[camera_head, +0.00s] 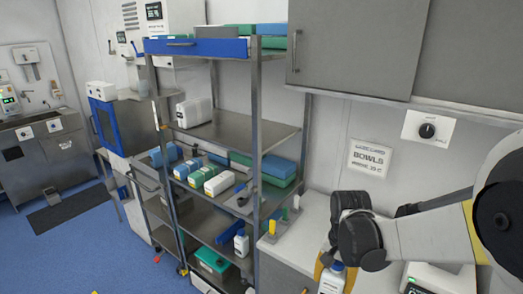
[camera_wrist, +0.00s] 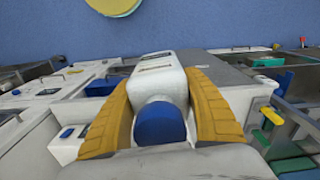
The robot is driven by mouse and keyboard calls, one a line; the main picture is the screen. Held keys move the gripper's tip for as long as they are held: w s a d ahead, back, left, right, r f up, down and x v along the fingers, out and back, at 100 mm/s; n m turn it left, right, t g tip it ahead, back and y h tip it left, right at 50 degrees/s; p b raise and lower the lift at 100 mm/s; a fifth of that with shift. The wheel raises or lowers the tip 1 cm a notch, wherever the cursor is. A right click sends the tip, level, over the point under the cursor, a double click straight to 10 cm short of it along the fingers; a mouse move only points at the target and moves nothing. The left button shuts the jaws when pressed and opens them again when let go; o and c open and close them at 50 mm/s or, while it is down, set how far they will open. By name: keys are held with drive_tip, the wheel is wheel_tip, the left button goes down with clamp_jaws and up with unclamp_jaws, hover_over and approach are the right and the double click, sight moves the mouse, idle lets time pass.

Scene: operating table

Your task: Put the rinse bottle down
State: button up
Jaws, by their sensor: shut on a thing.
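The rinse bottle is white with a blue cap. In the wrist view the bottle (camera_wrist: 157,75) lies between the yellow fingers of my gripper (camera_wrist: 160,90), cap towards the camera. The fingers are shut on its sides. In the head view the bottle (camera_head: 331,279) shows at the bottom edge, cap up, with my gripper (camera_head: 330,266) around it, next to the pale worktop (camera_head: 305,230). Its base is cut off by the frame, so I cannot tell whether it touches a surface.
A metal shelf rack (camera_head: 257,130) with boxes stands left of the worktop. A similar white bottle (camera_head: 241,245) with a blue cap stands on its lower shelf. A small holder (camera_head: 283,232) with yellow and green items is on the worktop. A white device (camera_head: 438,279) stands right of the bottle.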

sight(330, 292)
drive_tip(key=shift+s+f+b, duration=0.45)
drive_tip(key=shift+f+b, duration=0.1)
drive_tip(key=shift+n, duration=0.9)
drive_tip(key=f+b, duration=0.1)
drive_tip(key=w+f+b, duration=0.1)
drive_tip(key=f, duration=0.1)
drive_tip(key=f+b, duration=0.1)
drive_tip(key=shift+w+f, duration=0.2)
drive_tip(key=shift+w, duration=0.05)
wheel_tip(330, 292, down, 9)
drive_tip(key=n+b, duration=0.4)
drive_tip(key=b, duration=0.3)
drive_tip(key=shift+b, duration=0.3)
drive_tip(key=shift+s+d, duration=0.1)
drive_tip(key=shift+d, duration=0.05)
